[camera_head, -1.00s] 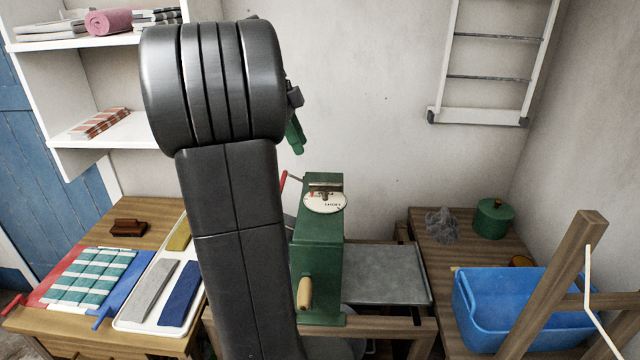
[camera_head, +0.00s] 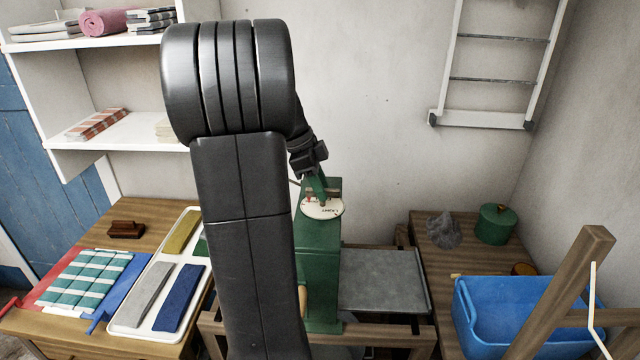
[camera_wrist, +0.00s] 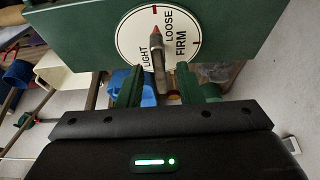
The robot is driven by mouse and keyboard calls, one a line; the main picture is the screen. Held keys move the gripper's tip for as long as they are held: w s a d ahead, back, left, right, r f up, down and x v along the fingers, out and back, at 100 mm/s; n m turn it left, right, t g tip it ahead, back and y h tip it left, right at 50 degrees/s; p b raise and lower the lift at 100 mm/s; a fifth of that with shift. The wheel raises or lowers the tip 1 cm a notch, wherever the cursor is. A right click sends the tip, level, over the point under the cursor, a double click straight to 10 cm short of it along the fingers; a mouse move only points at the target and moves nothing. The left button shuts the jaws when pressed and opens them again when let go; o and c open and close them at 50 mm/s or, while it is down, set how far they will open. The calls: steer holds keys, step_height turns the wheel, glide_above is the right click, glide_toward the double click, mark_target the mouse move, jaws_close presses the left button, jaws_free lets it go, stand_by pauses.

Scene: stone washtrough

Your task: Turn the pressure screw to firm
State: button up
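The green mangle (camera_head: 318,255) stands in the middle of the head view, with a white dial (camera_head: 322,208) on top. In the wrist view the dial (camera_wrist: 158,38) reads LIGHT, LOOSE and FIRM. The pressure screw's bar (camera_wrist: 159,60) crosses it, its red tip beside the LIGHT and LOOSE lettering, away from FIRM. My gripper (camera_wrist: 158,76) is open, its green fingers on either side of the bar's near end with gaps showing. In the head view my gripper (camera_head: 318,187) is right at the dial and partly hides the screw.
A grey metal tray (camera_head: 382,280) lies right of the mangle. A blue tub (camera_head: 520,310), a green pot (camera_head: 494,224) and a grey lump (camera_head: 443,230) are on the right. A white tray (camera_head: 160,285) with coloured bars lies on the left table. My arm hides the mangle's left side.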

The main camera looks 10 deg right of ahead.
jaws_close()
